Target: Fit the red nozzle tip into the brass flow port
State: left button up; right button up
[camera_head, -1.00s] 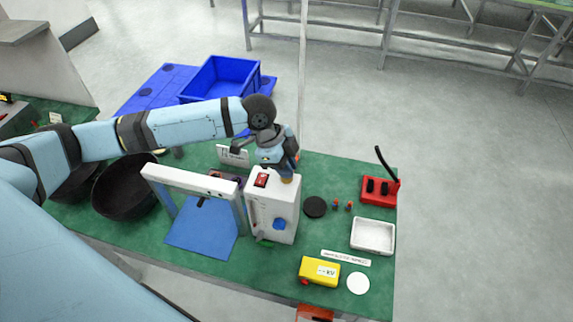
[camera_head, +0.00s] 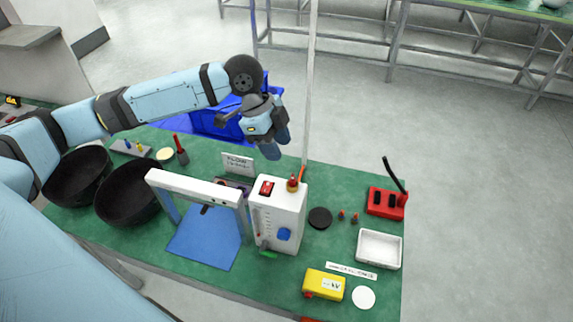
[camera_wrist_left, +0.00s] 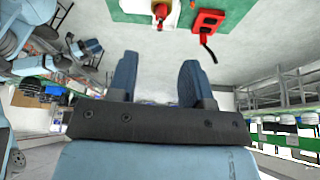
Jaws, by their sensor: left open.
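A red nozzle tip (camera_head: 301,174) stands, slightly tilted, at the brass flow port (camera_head: 292,185) on top of the white unit (camera_head: 280,222). At this size I cannot tell how deep the tip sits. In the left wrist view the brass port (camera_wrist_left: 160,13) shows small at the top edge. My left gripper (camera_head: 277,147) is open and empty, above and left of the port and apart from it. Its two blue-grey fingers (camera_wrist_left: 158,80) are spread in the wrist view with nothing between them. My right gripper is not in view.
A white frame (camera_head: 195,188) stands over a blue plate left of the unit. To the right are a black disc (camera_head: 320,217), two small red-topped pieces (camera_head: 341,215), a white tray (camera_head: 379,249) and a red holder (camera_head: 386,203). A yellow box (camera_head: 324,284) lies in front. Black bowls (camera_head: 128,191) stand at left.

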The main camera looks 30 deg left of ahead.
pick_arm(q)
jog(key=shift+v, duration=1.95)
